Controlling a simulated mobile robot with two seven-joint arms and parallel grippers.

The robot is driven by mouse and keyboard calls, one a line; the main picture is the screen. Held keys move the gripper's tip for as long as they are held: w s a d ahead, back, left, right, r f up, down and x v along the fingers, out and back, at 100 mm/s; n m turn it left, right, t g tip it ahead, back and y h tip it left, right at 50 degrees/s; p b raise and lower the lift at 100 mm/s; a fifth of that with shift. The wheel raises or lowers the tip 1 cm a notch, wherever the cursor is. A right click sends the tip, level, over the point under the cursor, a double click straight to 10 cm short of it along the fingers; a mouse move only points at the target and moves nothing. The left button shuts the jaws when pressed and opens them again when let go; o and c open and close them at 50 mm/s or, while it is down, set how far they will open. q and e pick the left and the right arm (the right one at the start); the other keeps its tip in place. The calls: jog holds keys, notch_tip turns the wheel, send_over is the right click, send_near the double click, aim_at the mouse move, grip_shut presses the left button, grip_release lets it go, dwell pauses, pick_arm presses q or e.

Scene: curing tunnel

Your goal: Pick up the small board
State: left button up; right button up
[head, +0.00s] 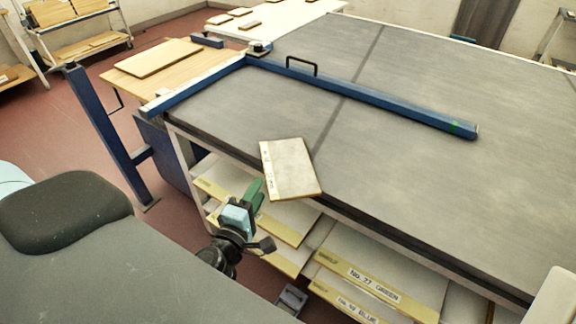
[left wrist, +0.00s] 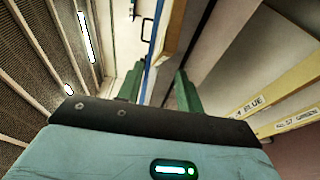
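The small board (head: 290,168) is a pale, thin rectangle with a yellowish strip along its left edge. It lies at the front edge of the grey table top (head: 225,105), and its near end sticks out past the edge. A tan edge beyond the fingers may be the board. My right gripper is not in view.
A blue bar (head: 380,100) with a black handle lies across the table top. Below the table, shelves hold labelled boards (head: 370,285). A blue post (head: 105,135) and a wooden side table (head: 125,82) stand at the left. The table top right of the board is clear.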

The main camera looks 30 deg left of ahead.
aim_at(267, 172)
pick_arm(q)
jog(key=shift+w+a+p, duration=0.1)
jog(key=shift+w+a, duration=0.15)
jog(key=shift+w, duration=0.9)
jog(key=shift+w+a+p, duration=0.15)
jog(key=shift+w+a, duration=0.1)
jog(key=shift+w, duration=0.95)
jog(key=shift+w+a+p, duration=0.1)
jog(key=shift+w+a, duration=0.15)
jog(key=shift+w, duration=0.9)
grip_shut()
